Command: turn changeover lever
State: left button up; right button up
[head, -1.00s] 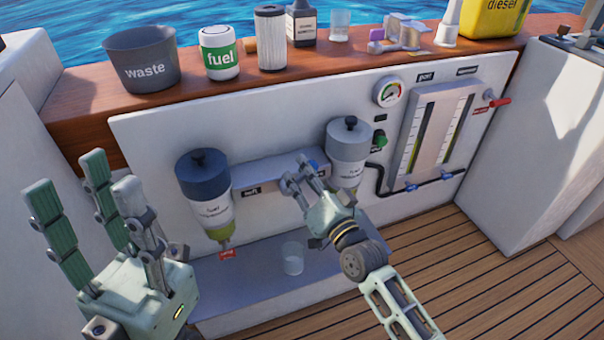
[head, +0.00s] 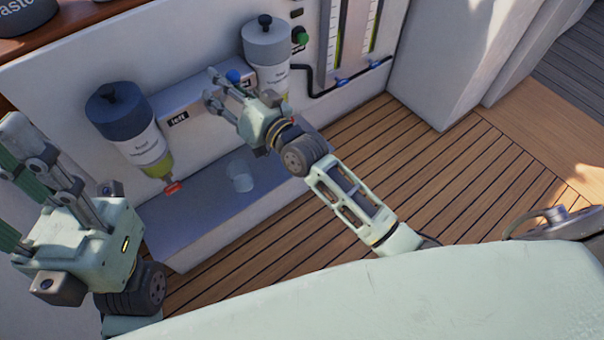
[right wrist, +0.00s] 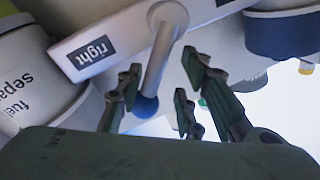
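The changeover lever is a grey rod (right wrist: 160,58) with a blue ball knob, hanging from a round pivot on a pale bar beside the "right" label (right wrist: 90,54) in the right wrist view. In the head view, its blue knob (head: 233,76) shows at my right fingers; the rod is mostly hidden. My right gripper (head: 214,86) is open, its fingers on both sides of the lever with gaps visible. It also shows in the right wrist view (right wrist: 160,76). My left gripper (head: 28,165) is open and empty at the left edge, away from the lever.
Two fuel separators, left (head: 130,128) and right (head: 267,55), flank the bar (head: 185,105). A clear cup (head: 240,175) stands on the grey ledge (head: 200,215) below. A green knob (head: 300,36) and sight gauges are right. The wooden deck (head: 365,150) is open.

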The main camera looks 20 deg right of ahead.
jog(key=a+n+b, duration=0.1)
jog(key=n, duration=0.1)
jog(key=a+n+b, duration=0.1)
jog(key=n+b, duration=0.1)
jog(key=a+n+b, duration=0.1)
jog(key=shift+s+r+n+g+b, duration=0.2)
jog(key=shift+s+n+g+b, duration=0.1)
jog(key=shift+s+n+g, duration=0.1)
jog(key=p+v, duration=0.4)
jog(key=v, duration=0.4)
jog(key=d+f+m+g+h+p, duration=0.2)
jog(key=d+f+g+h+p, duration=0.3)
jog(key=f+p, duration=0.6)
jog(key=s+d+f+g+h+p, duration=0.1)
jog(key=s+d+f+g+p, duration=0.1)
jog(key=s+d+f+p, duration=0.5)
jog(key=s+f+p, duration=0.3)
jog(key=s+f, duration=0.1)
jog(key=shift+s+m+g+h, duration=0.15)
jog(key=shift+m+g+h, duration=0.15)
jog(key=shift+h, duration=0.1)
jog(key=shift+d, duration=0.1)
